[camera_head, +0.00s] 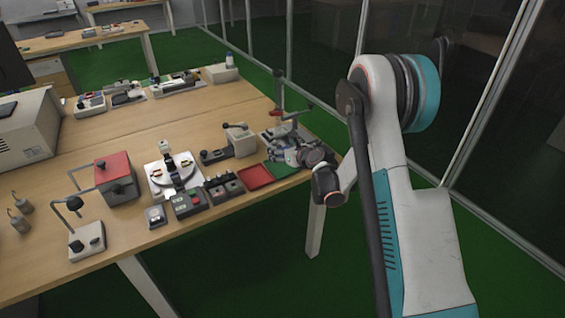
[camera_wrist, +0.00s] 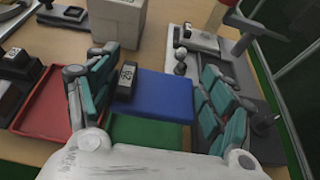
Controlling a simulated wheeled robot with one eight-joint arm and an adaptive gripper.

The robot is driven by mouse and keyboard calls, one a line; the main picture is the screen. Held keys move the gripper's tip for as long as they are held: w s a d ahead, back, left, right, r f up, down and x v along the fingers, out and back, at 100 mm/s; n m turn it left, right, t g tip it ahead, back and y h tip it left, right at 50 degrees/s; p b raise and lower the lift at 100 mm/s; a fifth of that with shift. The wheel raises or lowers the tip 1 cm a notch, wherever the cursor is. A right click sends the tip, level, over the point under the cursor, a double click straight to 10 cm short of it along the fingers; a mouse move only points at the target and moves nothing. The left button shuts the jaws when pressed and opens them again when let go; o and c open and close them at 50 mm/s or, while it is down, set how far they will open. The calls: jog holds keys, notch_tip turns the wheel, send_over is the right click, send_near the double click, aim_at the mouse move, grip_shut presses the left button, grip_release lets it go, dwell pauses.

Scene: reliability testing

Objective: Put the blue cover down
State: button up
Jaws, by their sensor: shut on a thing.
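The blue cover (camera_wrist: 160,95) is a flat blue plate between the fingers of my gripper (camera_wrist: 158,100) in the wrist view. A small dark block with a white label (camera_wrist: 126,78) sits at its left edge, by the left finger. My gripper is shut on the cover. A green tray (camera_wrist: 145,132) shows below the cover, partly hidden by it; the gap between them is hard to judge. In the head view my gripper (camera_head: 290,152) is over the table's right end, and the cover cannot be made out clearly there.
A red tray (camera_wrist: 48,105) lies just left of my gripper. Small button boxes (camera_head: 188,203) line the table's front edge. The table (camera_head: 130,140) is crowded.

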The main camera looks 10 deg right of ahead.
aim_at(282, 168)
notch_tip(282, 168, down, 5)
jog(key=shift+r+b, duration=0.2)
jog(key=shift+b, duration=0.65)
jog(key=shift+r, duration=0.1)
jog(key=shift+s+f, duration=0.1)
jog(key=shift+f, duration=0.45)
jog(key=o, duration=1)
jog(key=shift+f, duration=0.1)
jog(key=shift+o, duration=0.2)
